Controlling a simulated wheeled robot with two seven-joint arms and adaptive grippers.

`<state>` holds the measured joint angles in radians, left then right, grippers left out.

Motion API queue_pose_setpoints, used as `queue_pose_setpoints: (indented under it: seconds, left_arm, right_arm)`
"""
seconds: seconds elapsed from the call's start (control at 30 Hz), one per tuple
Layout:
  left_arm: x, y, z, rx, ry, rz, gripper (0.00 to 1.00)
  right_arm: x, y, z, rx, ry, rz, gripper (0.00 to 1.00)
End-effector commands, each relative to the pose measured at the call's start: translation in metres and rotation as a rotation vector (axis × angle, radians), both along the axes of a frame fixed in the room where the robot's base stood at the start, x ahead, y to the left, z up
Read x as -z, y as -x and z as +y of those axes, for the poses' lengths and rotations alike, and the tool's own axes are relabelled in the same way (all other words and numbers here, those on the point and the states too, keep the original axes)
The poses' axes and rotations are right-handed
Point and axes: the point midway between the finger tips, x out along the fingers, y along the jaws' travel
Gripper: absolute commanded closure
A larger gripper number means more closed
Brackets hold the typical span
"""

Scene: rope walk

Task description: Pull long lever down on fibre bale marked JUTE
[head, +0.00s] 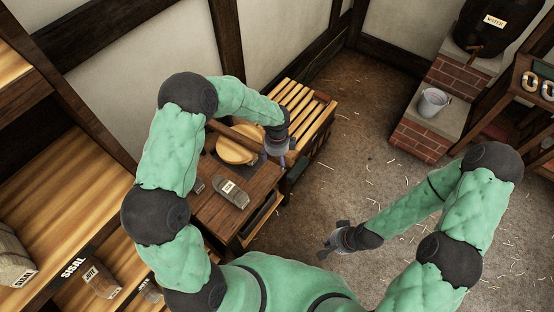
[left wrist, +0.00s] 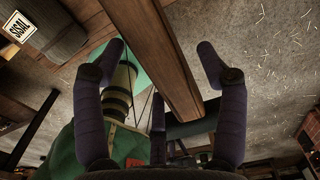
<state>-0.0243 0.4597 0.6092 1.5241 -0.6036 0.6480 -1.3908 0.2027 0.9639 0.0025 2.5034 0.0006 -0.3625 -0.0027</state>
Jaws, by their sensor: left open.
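A long dark wooden bar, which looks like the lever (head: 232,136), slants over the bench behind a round pale wooden disc (head: 236,150). In the left wrist view a wooden bar (left wrist: 150,55) runs lengthwise between my fingers, with gaps on both sides. My left gripper (head: 280,158) is open at the bar's right end, pointing down; its fingers show in the wrist view (left wrist: 160,52). A bale marked JUTE (head: 101,281) lies on the lower left shelf. My right gripper (head: 334,240) is open and empty over the floor.
The wooden bench (head: 205,208) stands against the wall beside a slatted rack (head: 296,105). A SISAL bale (head: 14,262) sits on the left shelving. A bucket (head: 433,103) stands on brick steps at the right. The straw-strewn floor in the middle is clear.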

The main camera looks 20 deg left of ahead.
Motion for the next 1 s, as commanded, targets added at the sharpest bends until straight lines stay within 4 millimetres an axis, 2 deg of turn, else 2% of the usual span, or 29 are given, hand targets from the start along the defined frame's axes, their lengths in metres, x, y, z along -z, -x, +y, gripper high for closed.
queue_pose_setpoints:
  seconds: [0.37, 0.6, 0.63, 0.83, 1.0]
  left_arm:
    - [0.005, 0.000, 0.000, 0.000, 0.000, 0.000, 0.27]
    - [0.005, 0.000, 0.000, 0.000, 0.000, 0.000, 0.95]
    - [0.005, 0.000, 0.000, 0.000, 0.000, 0.000, 1.00]
    - [0.011, 0.001, -0.001, 0.001, -0.012, -0.003, 1.00]
    - [0.033, 0.002, -0.005, 0.003, -0.056, -0.018, 1.00]
  right_arm:
    - [0.001, 0.000, 0.000, 0.000, 0.000, 0.000, 1.00]
    - [0.001, 0.000, 0.000, 0.000, 0.000, 0.000, 1.00]
    - [0.001, 0.000, 0.000, 0.000, 0.000, 0.000, 1.00]
    - [0.007, 0.000, 0.000, 0.000, 0.000, -0.001, 1.00]
    - [0.028, 0.000, 0.000, 0.000, 0.000, 0.000, 1.00]
